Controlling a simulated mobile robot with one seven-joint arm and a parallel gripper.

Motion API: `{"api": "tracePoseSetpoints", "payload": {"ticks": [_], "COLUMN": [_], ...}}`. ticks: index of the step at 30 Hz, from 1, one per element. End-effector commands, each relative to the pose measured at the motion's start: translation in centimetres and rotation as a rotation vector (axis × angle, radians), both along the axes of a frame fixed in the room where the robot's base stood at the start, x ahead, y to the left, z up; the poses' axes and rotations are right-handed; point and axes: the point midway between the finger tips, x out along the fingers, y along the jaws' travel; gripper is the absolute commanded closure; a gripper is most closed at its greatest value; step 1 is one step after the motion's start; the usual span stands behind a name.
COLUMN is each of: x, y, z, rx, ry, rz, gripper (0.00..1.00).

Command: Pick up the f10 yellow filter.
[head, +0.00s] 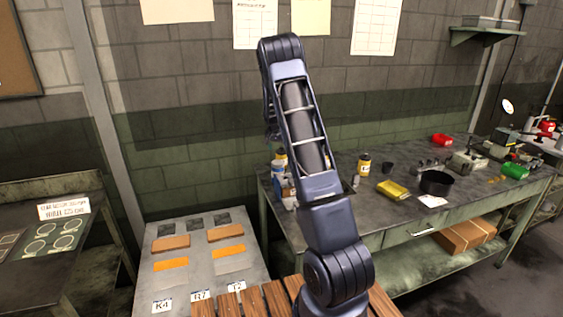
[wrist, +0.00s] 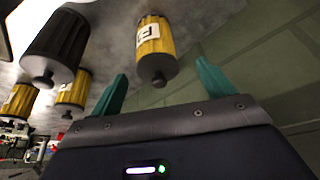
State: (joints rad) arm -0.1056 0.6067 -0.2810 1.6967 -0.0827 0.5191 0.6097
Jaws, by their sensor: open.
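In the wrist view, a yellow filter (wrist: 155,42) with a dark end cap and a white label stands ahead of my gripper (wrist: 162,69), between the lines of the two teal fingers. The fingers are spread and hold nothing. The label is too blurred to read as f10. Two more yellow filters (wrist: 73,92) (wrist: 20,100) and a black one (wrist: 58,45) are to the left. In the head view, a yellow canister (head: 364,165) stands on the workbench, and another (head: 280,154) shows just left of my arm. My gripper is hidden behind the arm there.
A grey table (head: 205,280) with orange and brown blocks is at the lower left. The wall is close behind the bench.

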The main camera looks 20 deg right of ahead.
Motion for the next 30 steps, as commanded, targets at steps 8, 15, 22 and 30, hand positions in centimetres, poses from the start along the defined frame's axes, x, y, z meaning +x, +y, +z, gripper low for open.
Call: {"api": "tracePoseSetpoints", "payload": {"ticks": [8, 15, 22, 30], "x": [0.7, 1.4, 2.0, 2.0], "y": [-0.7, -1.7, -2.1, -2.1], "z": [-2.2, -4.6, -6.6, -6.5], "rx": [0.000, 0.001, 0.000, 0.000], "ry": [0.000, 0.001, 0.000, 0.000], "rz": [-0.001, 0.000, 0.000, 0.000], "gripper": [0.20, 0.20, 0.20, 0.37]}}
